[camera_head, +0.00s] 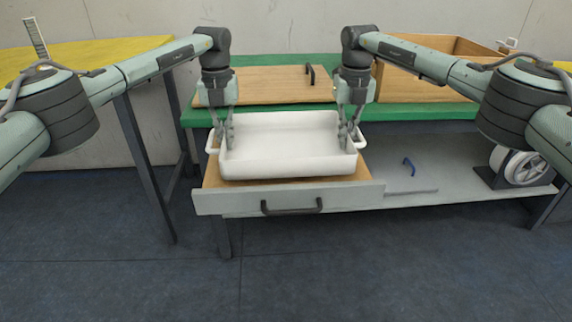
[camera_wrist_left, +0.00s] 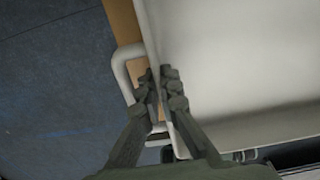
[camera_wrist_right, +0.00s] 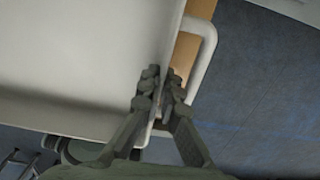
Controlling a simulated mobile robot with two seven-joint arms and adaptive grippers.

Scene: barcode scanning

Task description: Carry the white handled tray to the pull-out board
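The white handled tray (camera_head: 290,160) is level over the wooden pull-out board (camera_head: 211,178), whose grey front (camera_head: 350,198) has a dark handle. Whether the tray rests on the board or is slightly above it I cannot tell. It looks empty. My left gripper (camera_head: 227,142) is shut on the tray's left wall; in the left wrist view its fingers (camera_wrist_left: 160,82) are on both sides of the wall beside the white loop handle (camera_wrist_left: 122,68). My right gripper (camera_head: 349,138) is shut on the right wall; the right wrist view shows its fingers (camera_wrist_right: 161,84) beside the other handle (camera_wrist_right: 208,48).
Behind is a green-topped bench (camera_head: 300,67) with a wooden panel (camera_head: 270,88) and an open wooden box (camera_head: 425,90). A grey lower shelf (camera_head: 450,178) with a wheel (camera_head: 518,166) is at right. A yellow table (camera_head: 100,50) stands left. The front floor is clear.

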